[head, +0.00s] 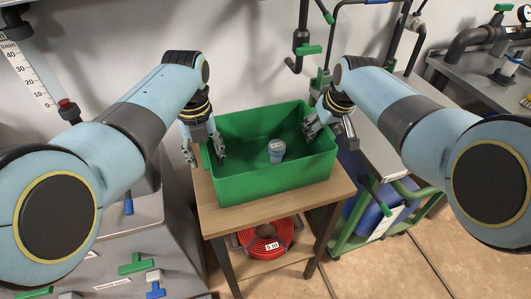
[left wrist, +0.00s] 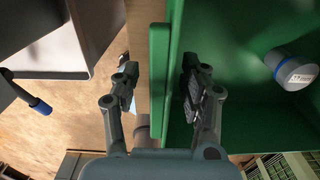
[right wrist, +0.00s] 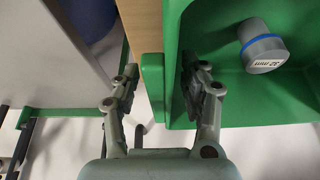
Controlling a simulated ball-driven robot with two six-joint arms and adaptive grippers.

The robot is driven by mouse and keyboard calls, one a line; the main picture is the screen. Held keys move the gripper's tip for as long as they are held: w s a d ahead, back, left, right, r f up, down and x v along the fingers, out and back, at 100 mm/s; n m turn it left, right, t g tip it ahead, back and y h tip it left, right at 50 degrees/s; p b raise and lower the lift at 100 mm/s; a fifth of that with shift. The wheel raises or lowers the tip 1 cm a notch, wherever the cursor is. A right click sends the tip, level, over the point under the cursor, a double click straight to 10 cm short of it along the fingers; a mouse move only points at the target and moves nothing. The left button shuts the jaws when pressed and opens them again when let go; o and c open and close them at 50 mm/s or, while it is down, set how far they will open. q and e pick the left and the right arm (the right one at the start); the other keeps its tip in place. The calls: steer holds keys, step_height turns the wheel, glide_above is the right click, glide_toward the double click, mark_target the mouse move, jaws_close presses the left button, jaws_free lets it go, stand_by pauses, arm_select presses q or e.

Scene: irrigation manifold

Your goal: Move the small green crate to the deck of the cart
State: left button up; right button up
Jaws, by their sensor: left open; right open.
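The small green crate (head: 262,185) stands on a small wooden table, with a grey cylinder (head: 277,150) inside. My left gripper (head: 204,153) is open around the crate's left wall. In the left wrist view that wall (left wrist: 158,75) stands between the fingers. My right gripper (head: 329,128) is open at the crate's right side. In the right wrist view a green edge of the crate (right wrist: 152,85) lies between its fingers. No clear grip shows on either side. The cart (head: 412,186) stands right of the table, with a green frame and a grey deck (head: 378,150), partly hidden by my right arm.
The wooden table (head: 228,222) holds a coiled red hose (head: 265,243) on its lower shelf. A blue container (head: 362,212) sits low in the cart. Grey cabinets with coloured valve handles (head: 137,264) stand at the left. Pipes with green handles (head: 309,50) hang on the back wall.

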arm_select(q)
steer(key=shift+c, duration=0.4)
arm_select(e)
steer(key=shift+c, duration=0.4)
arm_select(q)
jaws_close()
arm_select(e)
jaws_close()
arm_select(q)
steer(key=shift+a, duration=0.15)
arm_select(e)
steer(key=shift+d, duration=0.15)
